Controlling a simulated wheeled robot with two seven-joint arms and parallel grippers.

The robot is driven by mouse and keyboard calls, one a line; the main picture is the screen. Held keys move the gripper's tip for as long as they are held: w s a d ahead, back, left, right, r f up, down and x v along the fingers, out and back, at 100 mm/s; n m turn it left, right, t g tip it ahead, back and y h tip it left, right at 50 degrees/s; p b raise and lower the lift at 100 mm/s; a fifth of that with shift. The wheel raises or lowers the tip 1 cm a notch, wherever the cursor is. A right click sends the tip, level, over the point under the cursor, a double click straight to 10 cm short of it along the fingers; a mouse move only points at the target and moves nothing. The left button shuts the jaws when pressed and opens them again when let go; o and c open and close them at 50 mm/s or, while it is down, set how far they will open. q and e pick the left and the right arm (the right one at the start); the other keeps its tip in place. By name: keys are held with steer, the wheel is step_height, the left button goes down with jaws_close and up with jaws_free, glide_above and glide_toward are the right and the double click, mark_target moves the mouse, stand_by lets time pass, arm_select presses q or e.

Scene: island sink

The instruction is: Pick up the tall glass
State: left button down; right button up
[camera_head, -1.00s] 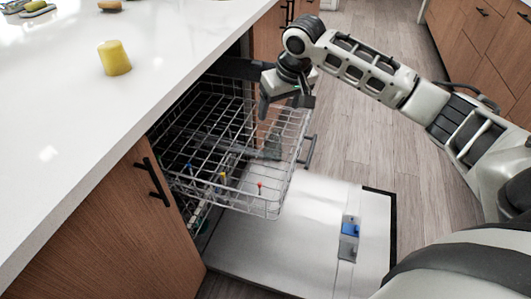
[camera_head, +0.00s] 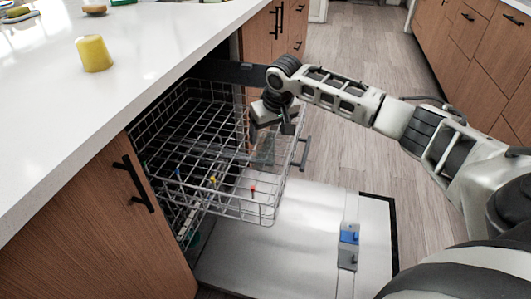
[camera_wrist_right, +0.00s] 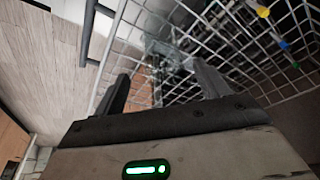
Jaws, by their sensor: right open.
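The tall glass (camera_head: 265,151) looks clear and faint; it is in the dishwasher's upper rack (camera_head: 225,209), near the rack's right side. In the right wrist view a clear glass shape (camera_wrist_right: 167,52) shows beyond the fingers, against the rack wires. Its exact outline and tilt are hard to tell. My right gripper (camera_head: 273,134) is open, pointing down just above the glass in the head view. In the right wrist view the space between its fingers (camera_wrist_right: 160,86) is empty. My left gripper is not in view.
The dishwasher door (camera_head: 265,250) is folded down below the pulled-out rack. A white counter (camera_head: 60,110) with a yellow cup-like object (camera_head: 94,54) lies to the left. Small coloured tips stand on the rack wires. The wooden floor (camera_head: 345,130) behind is clear.

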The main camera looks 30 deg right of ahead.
mark_target(266, 135)
steer(key=x, duration=0.1)
steer(key=b+x, duration=0.1)
steer(key=x, duration=0.2)
steer(key=shift+w+a, duration=0.15)
steer(key=shift+a, duration=0.15)
steer(key=shift+w+f, duration=0.15)
steer(key=shift+f, duration=0.2)
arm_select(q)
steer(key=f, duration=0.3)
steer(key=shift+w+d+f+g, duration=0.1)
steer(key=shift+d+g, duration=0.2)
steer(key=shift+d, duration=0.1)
arm_select(e)
steer(key=c, duration=1.2)
steer(key=shift+r, duration=0.1)
